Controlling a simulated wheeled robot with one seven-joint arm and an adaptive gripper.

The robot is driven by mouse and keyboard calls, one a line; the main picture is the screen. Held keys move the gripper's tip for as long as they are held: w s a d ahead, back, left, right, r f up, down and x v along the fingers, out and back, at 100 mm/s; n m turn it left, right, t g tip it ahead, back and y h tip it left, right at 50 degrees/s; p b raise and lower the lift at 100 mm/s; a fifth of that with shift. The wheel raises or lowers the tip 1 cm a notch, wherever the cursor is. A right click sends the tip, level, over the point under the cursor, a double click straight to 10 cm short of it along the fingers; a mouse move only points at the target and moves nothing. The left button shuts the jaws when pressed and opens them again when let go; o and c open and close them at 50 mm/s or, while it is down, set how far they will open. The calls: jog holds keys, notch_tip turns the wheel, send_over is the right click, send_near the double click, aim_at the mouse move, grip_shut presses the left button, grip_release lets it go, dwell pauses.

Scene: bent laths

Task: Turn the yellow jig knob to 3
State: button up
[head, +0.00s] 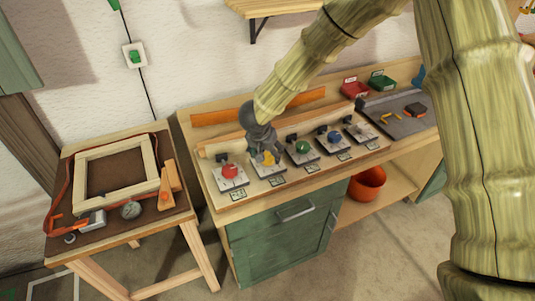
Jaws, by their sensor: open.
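The yellow jig knob (268,158) sits on a light plate in a row of knob plates on the workbench. My gripper (266,156) is open, right above and at the yellow knob, and partly hides it. I cannot tell whether its fingers touch the knob. The knob's pointer and the numbers around it are too small to read. A small label (277,182) lies in front of the plate.
A red knob (230,172) is left of the yellow one; a green knob (302,147) and a blue knob (334,136) are right of it, close by. An orange strip (215,117) runs behind. A small table (100,205) with a frame stands left.

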jog(key=shift+x, duration=1.4)
jog(key=c, duration=1)
